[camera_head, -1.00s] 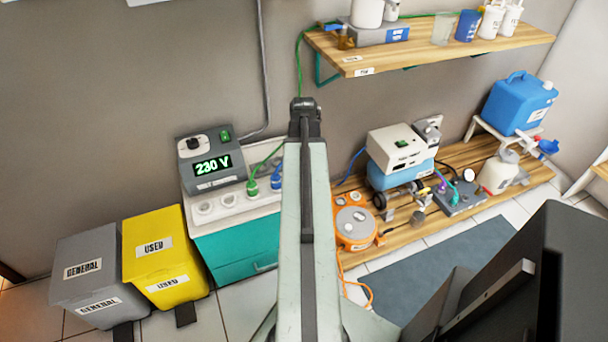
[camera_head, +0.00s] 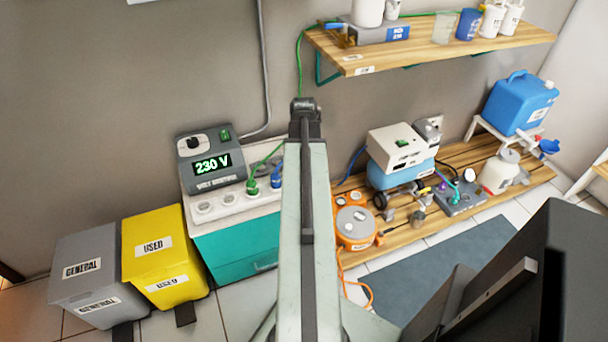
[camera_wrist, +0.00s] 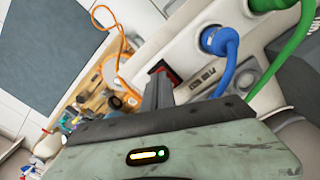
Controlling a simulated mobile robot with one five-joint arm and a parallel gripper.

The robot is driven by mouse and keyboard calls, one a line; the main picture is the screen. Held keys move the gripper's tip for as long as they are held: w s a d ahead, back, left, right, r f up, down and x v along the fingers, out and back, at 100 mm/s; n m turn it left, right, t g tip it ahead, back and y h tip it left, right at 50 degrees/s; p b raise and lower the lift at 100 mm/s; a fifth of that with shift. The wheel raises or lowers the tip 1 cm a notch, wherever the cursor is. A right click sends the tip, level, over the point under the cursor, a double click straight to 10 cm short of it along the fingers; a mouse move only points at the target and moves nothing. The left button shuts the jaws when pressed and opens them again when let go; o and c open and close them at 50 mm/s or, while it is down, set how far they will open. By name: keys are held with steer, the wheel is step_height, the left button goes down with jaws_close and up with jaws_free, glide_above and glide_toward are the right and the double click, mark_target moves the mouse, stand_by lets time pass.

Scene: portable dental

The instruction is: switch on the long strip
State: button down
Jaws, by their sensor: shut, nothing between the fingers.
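The long strip is a white socket strip (camera_head: 229,217) along the top of a teal cabinet in the head view, with green and blue plugs in it. My arm hides its right end there. In the wrist view the white strip (camera_wrist: 182,48) runs up to the right, with the blue plug near its middle. A red switch (camera_wrist: 168,70) in a dark surround sits by its end, partly covered by my fingers. My gripper (camera_wrist: 158,82) is shut and empty, its tip right at the switch in the picture. I cannot tell whether it touches, or which way the switch is set.
A grey voltage unit (camera_head: 211,162) reading 230 V stands behind the strip. The blue plug (camera_wrist: 218,40) and green plug (camera_wrist: 285,35) with thick cables are close to my gripper. An orange cable reel (camera_head: 354,228) stands to the right. Yellow (camera_head: 160,250) and grey bins stand left.

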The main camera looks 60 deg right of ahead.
steer(key=shift+f+b, duration=0.6)
steer(key=shift+f, duration=0.1)
step_height(320, 180, up, 7)
steer(key=p, duration=0.7)
steer(key=shift+r, duration=0.15)
stand_by(0.4)
